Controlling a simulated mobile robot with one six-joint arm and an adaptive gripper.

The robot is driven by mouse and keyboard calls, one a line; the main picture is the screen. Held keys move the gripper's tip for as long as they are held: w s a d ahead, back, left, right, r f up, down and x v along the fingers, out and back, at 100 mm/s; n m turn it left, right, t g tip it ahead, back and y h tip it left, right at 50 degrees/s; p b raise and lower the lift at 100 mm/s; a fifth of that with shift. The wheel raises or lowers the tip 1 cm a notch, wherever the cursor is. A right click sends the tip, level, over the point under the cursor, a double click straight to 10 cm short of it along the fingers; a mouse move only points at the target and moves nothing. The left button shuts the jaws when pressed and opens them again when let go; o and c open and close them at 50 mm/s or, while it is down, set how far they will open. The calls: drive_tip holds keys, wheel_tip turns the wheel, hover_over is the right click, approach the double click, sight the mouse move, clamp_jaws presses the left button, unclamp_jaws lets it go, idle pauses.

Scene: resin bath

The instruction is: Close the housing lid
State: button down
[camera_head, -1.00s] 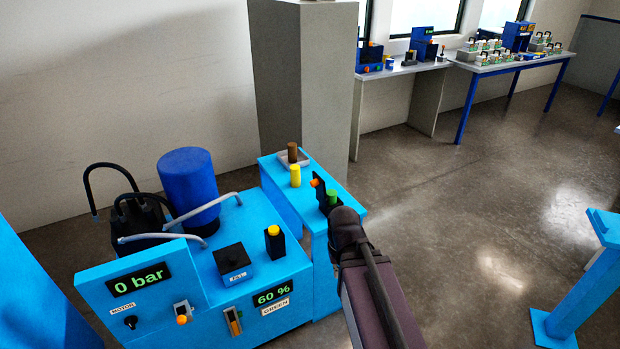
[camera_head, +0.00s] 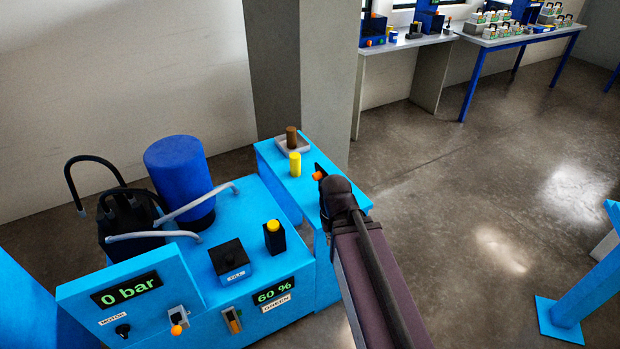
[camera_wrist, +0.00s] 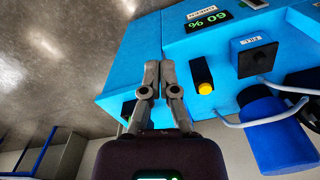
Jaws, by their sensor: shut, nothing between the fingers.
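A small black upright plate with an orange knob (camera_head: 319,175), likely the housing lid, stands open at the right side of the blue side table (camera_head: 277,165). My arm hides the housing below it in the head view. My gripper (camera_wrist: 158,66) shows its two fingers together and empty in the wrist view, over the blue surface. In the head view the dark end of my arm is just right of and in front of the plate; the fingertips are hidden there. I cannot tell whether they touch it. A dark part at the left of the fingers in the wrist view is unclear.
A yellow cylinder (camera_head: 295,164) and a brown cylinder (camera_head: 292,139) on a grey plate stand on the side table.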

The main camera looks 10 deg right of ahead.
drive_tip(key=shift+a, duration=0.25)
drive_tip(key=n+t+h+b, duration=0.4)
drive_tip(key=t+h+b, duration=0.2)
drive_tip(key=h+b, duration=1.7)
approach(313, 177)
drive_tip(key=s+a+r+y+b, duration=0.3)
drive_tip(key=a+y+b, duration=0.1)
drive_tip(key=a, duration=0.3)
drive_tip(key=shift+s+d+f, duration=0.15)
drive_tip(key=shift+f, duration=0.1)
drive_tip(key=shift+d, duration=0.1)
drive_tip(key=p+x, duration=0.1)
drive_tip(key=x, duration=0.6)
drive_tip(key=p+x, duration=0.1)
drive_tip(key=x, duration=0.5)
drive_tip(key=shift+w+d, duration=0.35)
